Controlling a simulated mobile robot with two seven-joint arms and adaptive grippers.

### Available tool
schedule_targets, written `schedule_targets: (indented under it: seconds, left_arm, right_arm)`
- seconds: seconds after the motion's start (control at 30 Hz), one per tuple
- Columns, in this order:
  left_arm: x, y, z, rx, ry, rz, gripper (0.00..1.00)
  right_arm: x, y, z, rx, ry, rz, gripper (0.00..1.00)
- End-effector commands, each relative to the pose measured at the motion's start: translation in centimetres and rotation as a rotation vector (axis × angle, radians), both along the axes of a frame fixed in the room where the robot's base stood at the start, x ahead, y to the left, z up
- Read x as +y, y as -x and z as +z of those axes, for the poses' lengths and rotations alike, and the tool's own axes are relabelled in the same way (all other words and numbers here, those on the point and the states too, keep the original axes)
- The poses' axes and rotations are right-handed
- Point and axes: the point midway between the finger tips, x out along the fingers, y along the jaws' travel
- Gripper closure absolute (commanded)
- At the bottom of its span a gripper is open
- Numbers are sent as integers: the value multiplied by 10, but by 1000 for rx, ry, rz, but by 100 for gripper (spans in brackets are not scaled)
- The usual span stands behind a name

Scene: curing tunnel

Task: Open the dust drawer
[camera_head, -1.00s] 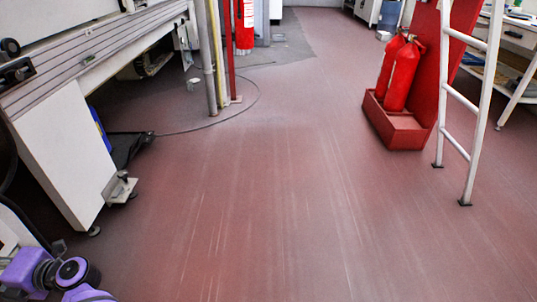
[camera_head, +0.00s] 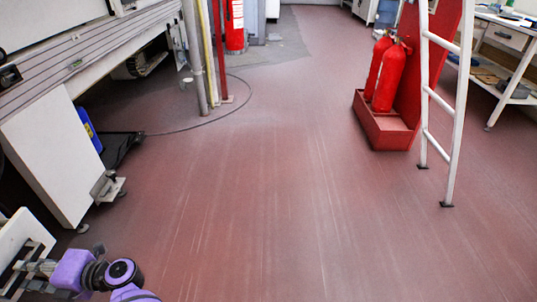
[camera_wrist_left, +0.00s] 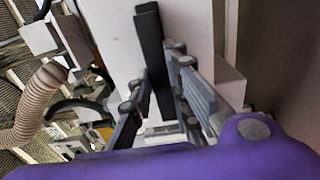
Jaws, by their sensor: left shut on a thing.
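The white drawer front (camera_head: 30,235) stands at the lower left edge in the head view, with a dark bar handle (camera_head: 14,276) on it. My left gripper (camera_head: 28,267) reaches it from the right. In the left wrist view, the black handle bar (camera_wrist_left: 149,35) runs in between the two grey fingers of my left gripper (camera_wrist_left: 158,88), which is shut on it. The white front (camera_wrist_left: 190,25) is behind the bar. The inside of the drawer is hidden. My right gripper is not in view.
A white machine leg (camera_head: 50,150) with a foot bracket stands beyond the drawer. Red fire extinguishers (camera_head: 388,75) on a red stand and a white ladder (camera_head: 440,110) are at the right. The red floor (camera_head: 270,200) in the middle is clear.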

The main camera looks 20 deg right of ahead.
Motion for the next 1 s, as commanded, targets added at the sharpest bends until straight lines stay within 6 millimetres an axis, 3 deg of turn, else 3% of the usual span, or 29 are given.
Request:
schedule_targets:
  seconds: [0.57, 0.6, 0.7, 0.93, 1.0]
  left_arm:
    - [-4, 1, 1, -1, -2, 0, 100]
    - [-4, 1, 1, -1, -2, 0, 80]
    - [-3, 1, 1, -1, -2, 0, 66]
    - [-3, 1, 1, -1, -2, 0, 64]
    - [-4, 1, 1, 0, -1, 0, 64]
  right_arm:
    - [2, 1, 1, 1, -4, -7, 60]
    - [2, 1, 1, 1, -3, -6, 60]
    - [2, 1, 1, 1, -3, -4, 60]
    - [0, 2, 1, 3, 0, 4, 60]
    - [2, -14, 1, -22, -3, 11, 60]
